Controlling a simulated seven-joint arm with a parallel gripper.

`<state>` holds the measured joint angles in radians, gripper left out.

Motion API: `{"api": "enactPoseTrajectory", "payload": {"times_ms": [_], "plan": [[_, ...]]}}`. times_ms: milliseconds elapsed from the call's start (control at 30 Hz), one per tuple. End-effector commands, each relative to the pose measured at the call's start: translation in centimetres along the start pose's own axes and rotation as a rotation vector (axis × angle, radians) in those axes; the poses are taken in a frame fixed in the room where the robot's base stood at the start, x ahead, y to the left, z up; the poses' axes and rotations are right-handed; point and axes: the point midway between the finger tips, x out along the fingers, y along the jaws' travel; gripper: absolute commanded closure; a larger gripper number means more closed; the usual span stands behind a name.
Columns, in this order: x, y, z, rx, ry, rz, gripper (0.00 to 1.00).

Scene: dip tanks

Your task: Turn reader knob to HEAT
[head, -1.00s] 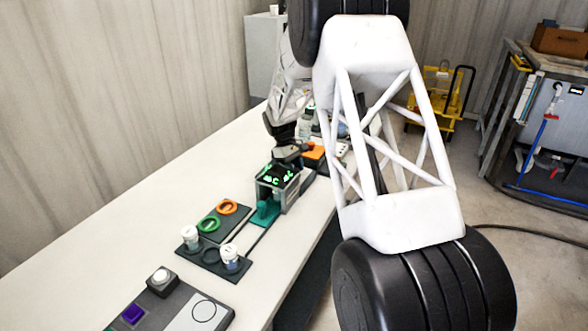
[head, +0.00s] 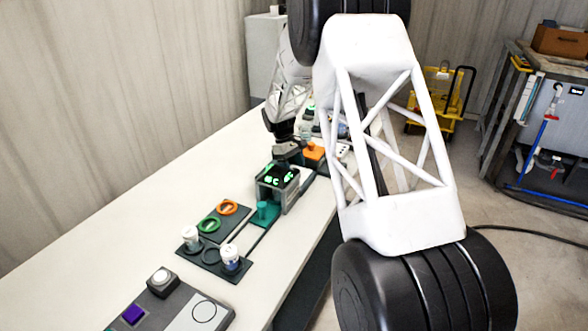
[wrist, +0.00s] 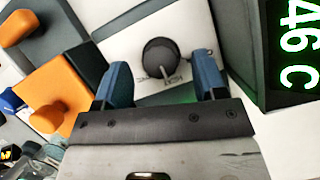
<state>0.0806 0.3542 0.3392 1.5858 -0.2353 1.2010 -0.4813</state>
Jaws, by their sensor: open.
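The reader (head: 277,186) is a grey box with a green lit display on the white table in the head view. Part of its display (wrist: 293,45) shows at the right edge of the wrist view, with "46 C" readable. The dark round knob (wrist: 160,56) sits on a light plate with small lettering, only partly legible, beside it. My gripper (wrist: 164,80) is open, with one blue fingertip on each side of the knob and a gap to it on both sides. In the head view my gripper (head: 287,150) is at the reader's far side, and the knob is hidden.
Orange blocks (wrist: 61,99) lie left of the knob in the wrist view. The table's left side is clear.

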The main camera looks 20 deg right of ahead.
Motion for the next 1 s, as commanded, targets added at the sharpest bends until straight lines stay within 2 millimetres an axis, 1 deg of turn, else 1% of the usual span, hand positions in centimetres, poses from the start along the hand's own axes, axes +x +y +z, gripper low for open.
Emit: {"api": "enactPoseTrajectory", "payload": {"times_ms": [300,500,633,1000], "plan": [[-4.0,0.0,0.0,0.0,0.002,0.002,0.35],[-5.9,0.0,0.0,0.0,0.001,0.001,0.35],[-6.3,0.0,0.0,0.0,0.0,0.0,0.35],[-6.5,0.0,0.1,0.0,0.001,0.001,0.35]]}}
